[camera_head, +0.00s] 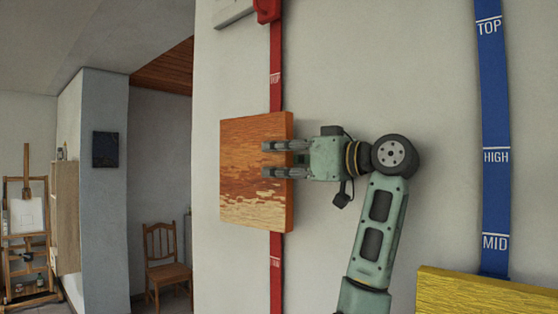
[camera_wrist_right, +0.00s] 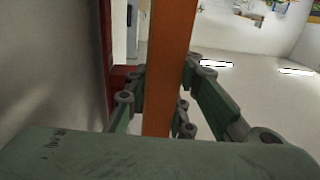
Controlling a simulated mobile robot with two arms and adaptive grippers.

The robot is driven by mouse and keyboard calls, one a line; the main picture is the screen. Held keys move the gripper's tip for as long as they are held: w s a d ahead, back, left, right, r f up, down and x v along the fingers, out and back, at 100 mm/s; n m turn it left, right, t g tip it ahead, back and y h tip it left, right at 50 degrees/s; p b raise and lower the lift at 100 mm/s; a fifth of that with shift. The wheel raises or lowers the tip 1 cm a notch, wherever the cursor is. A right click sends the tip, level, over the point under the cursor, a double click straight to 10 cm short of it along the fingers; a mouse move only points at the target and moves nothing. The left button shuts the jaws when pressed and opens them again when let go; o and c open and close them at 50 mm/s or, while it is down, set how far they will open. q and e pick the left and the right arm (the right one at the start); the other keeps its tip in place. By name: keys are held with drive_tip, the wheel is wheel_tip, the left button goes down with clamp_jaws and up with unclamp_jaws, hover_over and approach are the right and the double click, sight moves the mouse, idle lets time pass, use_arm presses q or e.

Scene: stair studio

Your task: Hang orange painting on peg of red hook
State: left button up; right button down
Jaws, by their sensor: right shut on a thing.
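The orange painting (camera_head: 245,165) is upright in front of the wall, over a vertical red strap (camera_head: 276,95). My right gripper (camera_head: 268,159) comes from the right and is shut on the painting's right edge. In the right wrist view the painting (camera_wrist_right: 168,70) shows edge-on as an orange slab between the fingers of my right gripper (camera_wrist_right: 160,105). A red part (camera_wrist_right: 122,82) is close to the left of it there. A red hook (camera_head: 267,10) shows partly at the top of the head view, above the painting. Its peg is not clear. My left gripper is not in view.
A blue strap (camera_head: 493,130) marked TOP, HIGH and MID hangs on the right, with a yellow panel (camera_head: 490,292) below it. A chair (camera_head: 165,262) and an easel (camera_head: 27,220) stand far left.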

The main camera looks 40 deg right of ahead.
sight(279, 113)
idle(0.7)
drive_tip(key=c, duration=1.4)
unclamp_jaws()
drive_tip(key=shift+c, duration=0.2)
wheel_tip(279, 113, up, 10)
drive_tip(key=shift+f, duration=0.1)
